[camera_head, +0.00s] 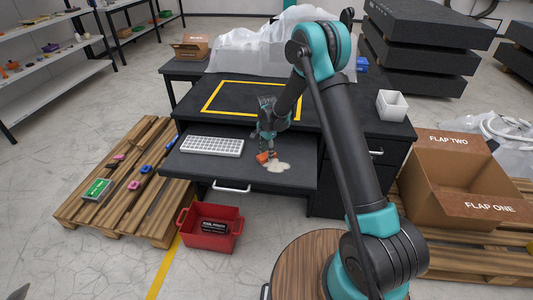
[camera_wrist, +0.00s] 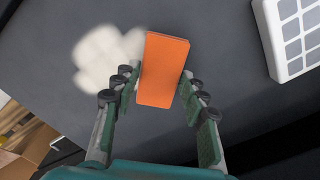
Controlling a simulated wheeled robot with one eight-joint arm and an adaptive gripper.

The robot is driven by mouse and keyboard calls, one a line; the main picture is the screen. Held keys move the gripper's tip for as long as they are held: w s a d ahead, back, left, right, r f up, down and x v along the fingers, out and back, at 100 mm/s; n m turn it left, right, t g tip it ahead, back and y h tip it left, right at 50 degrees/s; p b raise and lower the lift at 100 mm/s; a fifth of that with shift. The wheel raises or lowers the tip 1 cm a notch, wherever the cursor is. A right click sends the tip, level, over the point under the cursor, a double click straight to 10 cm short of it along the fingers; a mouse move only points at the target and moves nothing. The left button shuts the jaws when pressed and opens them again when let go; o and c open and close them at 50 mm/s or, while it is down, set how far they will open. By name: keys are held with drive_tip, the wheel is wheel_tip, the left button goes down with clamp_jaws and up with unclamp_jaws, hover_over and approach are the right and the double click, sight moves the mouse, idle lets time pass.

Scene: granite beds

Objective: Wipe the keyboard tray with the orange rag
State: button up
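The keyboard tray (camera_head: 250,182) is a dark pulled-out shelf at the front of the black desk. The orange rag (camera_wrist: 163,70) is a flat orange block between the fingers of my gripper (camera_wrist: 160,82), which look closed against its two sides. In the head view the rag (camera_head: 263,157) shows at the lower end of my gripper, at or just above the tray. A pale cream spill (camera_head: 281,167) lies on the tray right beside the rag. It shows blurred to the left of the rag in the wrist view (camera_wrist: 105,57).
A white keyboard (camera_head: 212,146) lies on the tray's left part; its corner shows in the wrist view (camera_wrist: 293,35). A yellow taped outline (camera_head: 215,97) marks the desktop. A white bin (camera_head: 391,105) stands at the desk's right. A red crate (camera_head: 210,228) sits on the floor below the tray.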

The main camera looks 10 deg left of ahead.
sight(280, 171)
drive_tip(key=c, duration=0.5)
drive_tip(key=shift+c, duration=0.7)
drive_tip(key=shift+s+d, duration=3.45)
drive_tip(key=shift+s, duration=0.2)
drive_tip(key=shift+w+a+f, duration=0.15)
drive_tip(key=shift+w+a, duration=1.45)
drive_tip(key=shift+a, duration=0.05)
drive_tip(key=shift+w+a+r, duration=0.2)
drive_tip(key=shift+w+a, duration=1.65)
drive_tip(key=shift+w, duration=0.2)
drive_tip(key=shift+s+d+f, duration=0.15)
drive_tip(key=shift+s+d, duration=1.2)
drive_tip(key=shift+s, duration=0.05)
drive_tip(key=shift+s+d, duration=2.1)
drive_tip(key=shift+s, duration=0.15)
